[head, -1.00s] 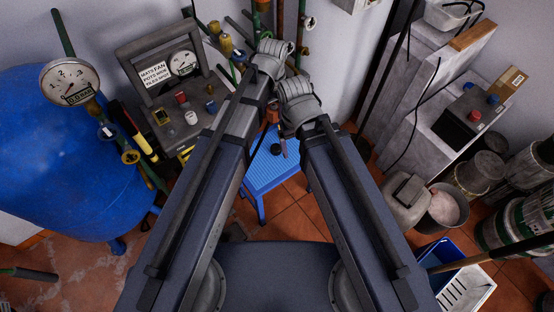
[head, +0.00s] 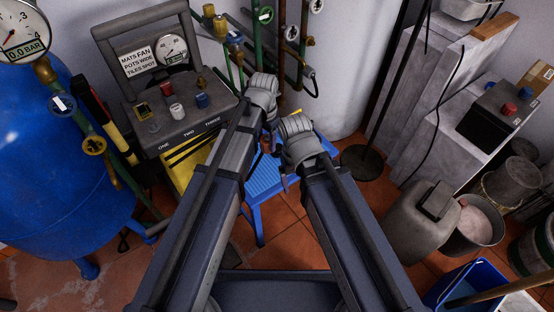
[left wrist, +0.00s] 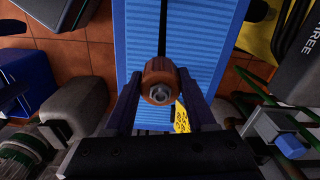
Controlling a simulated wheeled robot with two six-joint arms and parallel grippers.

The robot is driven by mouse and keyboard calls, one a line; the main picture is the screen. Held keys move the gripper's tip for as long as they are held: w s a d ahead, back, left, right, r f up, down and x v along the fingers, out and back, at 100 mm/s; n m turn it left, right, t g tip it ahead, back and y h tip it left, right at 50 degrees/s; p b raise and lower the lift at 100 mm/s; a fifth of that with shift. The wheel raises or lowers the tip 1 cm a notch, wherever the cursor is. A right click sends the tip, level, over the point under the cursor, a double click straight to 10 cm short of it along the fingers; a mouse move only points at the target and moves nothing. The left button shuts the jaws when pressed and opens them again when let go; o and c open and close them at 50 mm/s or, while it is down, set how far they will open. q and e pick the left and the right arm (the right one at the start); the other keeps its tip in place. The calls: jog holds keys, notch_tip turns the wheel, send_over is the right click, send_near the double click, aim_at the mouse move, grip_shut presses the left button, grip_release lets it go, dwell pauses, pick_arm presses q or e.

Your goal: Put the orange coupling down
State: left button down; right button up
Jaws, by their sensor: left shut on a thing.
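The orange coupling (left wrist: 160,88), a short cylinder with a metal nut at its centre, is between the two dark fingers of my left gripper (left wrist: 160,97) in the left wrist view. The gripper is shut on it. Behind it lies the blue ribbed top of a stool (left wrist: 204,28); I cannot tell whether the coupling touches it. In the head view a little of the coupling (head: 266,146) shows beside my left gripper (head: 268,140), over the blue stool (head: 262,182). My right gripper (head: 286,180) is mostly hidden by its own wrist; its jaws cannot be made out.
A grey gauge box (head: 180,115) and a blue tank (head: 60,170) stand to the left. Green pipes (head: 283,50) run up the wall behind. A grey canister (head: 420,222) and a bucket (head: 478,222) stand to the right. A yellow tag (left wrist: 181,118) shows near the left gripper.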

pick_arm(q)
jog(key=shift+f, duration=0.1)
notch_tip(320, 180, down, 10)
jog(key=b, duration=1)
jog(key=shift+f, duration=0.1)
jog(key=shift+c, duration=1.1)
grip_release()
notch_tip(320, 180, up, 12)
jog(key=p, duration=1.2)
